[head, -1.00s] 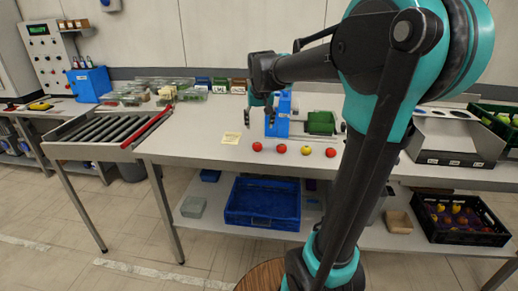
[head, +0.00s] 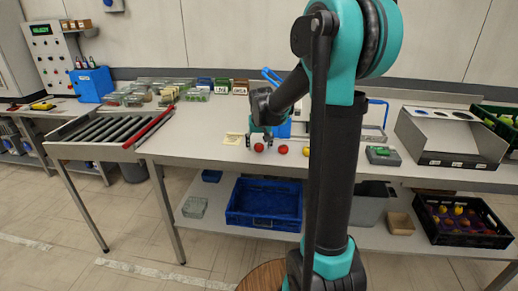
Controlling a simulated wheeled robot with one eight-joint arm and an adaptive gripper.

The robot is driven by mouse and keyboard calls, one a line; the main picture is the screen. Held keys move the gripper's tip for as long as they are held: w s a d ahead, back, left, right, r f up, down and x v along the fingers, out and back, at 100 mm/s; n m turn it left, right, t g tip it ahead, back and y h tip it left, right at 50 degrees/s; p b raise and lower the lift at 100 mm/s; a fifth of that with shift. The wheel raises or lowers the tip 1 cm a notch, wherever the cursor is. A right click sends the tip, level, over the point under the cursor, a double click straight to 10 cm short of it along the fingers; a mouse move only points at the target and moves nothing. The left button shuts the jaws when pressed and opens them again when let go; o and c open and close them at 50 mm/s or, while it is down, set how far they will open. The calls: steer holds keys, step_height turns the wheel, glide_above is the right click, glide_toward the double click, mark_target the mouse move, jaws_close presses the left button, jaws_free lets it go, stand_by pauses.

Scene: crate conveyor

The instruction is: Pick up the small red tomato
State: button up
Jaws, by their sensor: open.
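A red tomato (head: 259,147) lies on the white work table at the left end of a row of small round produce. My gripper (head: 260,145) is open and low over the table, its fingers to either side of this tomato in the picture. Whether they touch it is too small to tell. A second red tomato (head: 283,149) lies just to the right, apart from the gripper. A yellow round item (head: 306,151) is partly hidden by my arm. Which red tomato is the smaller I cannot tell.
A yellow note (head: 233,140) lies left of the gripper. A blue device (head: 283,128) stands behind it, and a scale (head: 383,155) is to the right. A roller conveyor (head: 105,128) is at left. A blue crate (head: 262,218) is on the shelf below.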

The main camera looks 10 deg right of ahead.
steer(key=shift+f, duration=0.15)
steer(key=c, duration=1.2)
steer(key=shift+o, duration=0.2)
